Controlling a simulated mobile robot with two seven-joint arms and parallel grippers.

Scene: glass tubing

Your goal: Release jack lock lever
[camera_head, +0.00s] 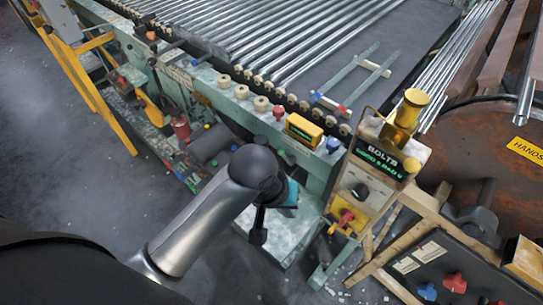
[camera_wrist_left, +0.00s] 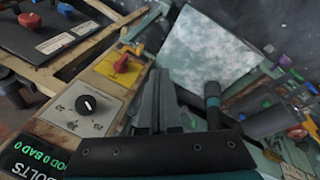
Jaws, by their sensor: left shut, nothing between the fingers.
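No label marks a jack lock lever, so I cannot tell for sure which part it is. A red lever-like handle on a yellow plate (camera_head: 347,217) is low on the control post; it also shows in the left wrist view (camera_wrist_left: 125,63). My left gripper (camera_head: 258,236) points down left of that post, its shut fingers (camera_wrist_left: 157,78) empty and apart from the red handle. In the left wrist view a dark upright rod with a blue-green band (camera_wrist_left: 213,100) stands just right of the fingers; whether they touch it is unclear. My right gripper is out of view.
The control post has a black knob (camera_head: 360,191) and a "BOLTS" display (camera_head: 382,160). A pale, speckled plate (camera_head: 290,238) lies below the gripper. The green machine bench (camera_head: 235,110) with glass tubes runs behind. A wooden frame (camera_head: 405,245) and dark panel (camera_head: 440,262) stand to the right.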

